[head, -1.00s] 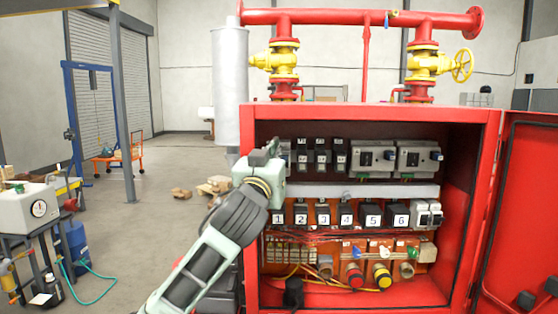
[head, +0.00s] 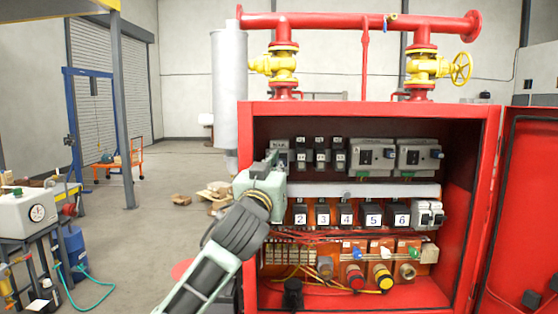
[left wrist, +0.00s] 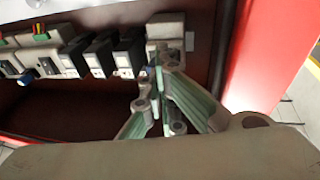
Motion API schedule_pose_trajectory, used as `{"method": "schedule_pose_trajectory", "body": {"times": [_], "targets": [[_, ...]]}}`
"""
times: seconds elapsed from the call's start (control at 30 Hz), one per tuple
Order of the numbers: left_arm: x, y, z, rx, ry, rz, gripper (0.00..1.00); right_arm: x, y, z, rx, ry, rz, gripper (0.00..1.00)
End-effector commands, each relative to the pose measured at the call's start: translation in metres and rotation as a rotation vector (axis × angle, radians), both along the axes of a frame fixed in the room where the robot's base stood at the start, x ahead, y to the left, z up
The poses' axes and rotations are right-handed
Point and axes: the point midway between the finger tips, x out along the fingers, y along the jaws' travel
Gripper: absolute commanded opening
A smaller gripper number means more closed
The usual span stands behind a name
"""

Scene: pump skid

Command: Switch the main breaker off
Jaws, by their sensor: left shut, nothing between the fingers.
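A pale grey breaker (head: 283,145) sits at the left end of the upper row in the open red cabinet; I take it for the main breaker, but no label is readable. It also shows in the left wrist view (left wrist: 166,27). My left gripper (head: 272,157) is shut and empty, its fingers at the front of this breaker. In the left wrist view the fingertips (left wrist: 160,70) meet just by the breaker's edge. I cannot tell if they touch it. The toggle's position is hidden or too small to tell. My right gripper is not in view.
Several small dark breakers (head: 320,155) and two larger grey units (head: 376,157) share the upper row. Numbered black breakers (head: 347,215) fill the lower row. The cabinet's left wall and the open door (head: 520,215) bound the space. Red pipes (head: 355,20) run above.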

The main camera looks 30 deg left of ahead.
Motion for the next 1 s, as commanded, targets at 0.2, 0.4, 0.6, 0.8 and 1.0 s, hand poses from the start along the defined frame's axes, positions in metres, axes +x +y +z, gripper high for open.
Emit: {"method": "schedule_pose_trajectory", "body": {"times": [0.2,0.4,0.6,0.8,1.0], "targets": [[0.000,0.004,0.001,-0.002,-0.001,0.008,0.00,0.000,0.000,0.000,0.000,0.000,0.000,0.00],[-0.005,0.001,0.002,-0.001,-0.004,0.008,0.00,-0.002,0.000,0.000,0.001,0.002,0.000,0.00],[-0.019,-0.009,0.004,-0.002,-0.004,0.004,0.00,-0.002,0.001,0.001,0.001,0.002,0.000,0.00],[-0.033,-0.019,0.005,0.000,-0.004,0.003,0.00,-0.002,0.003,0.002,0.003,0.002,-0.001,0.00],[-0.046,-0.027,0.006,0.000,-0.003,0.002,0.00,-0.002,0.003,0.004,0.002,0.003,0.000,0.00]]}}
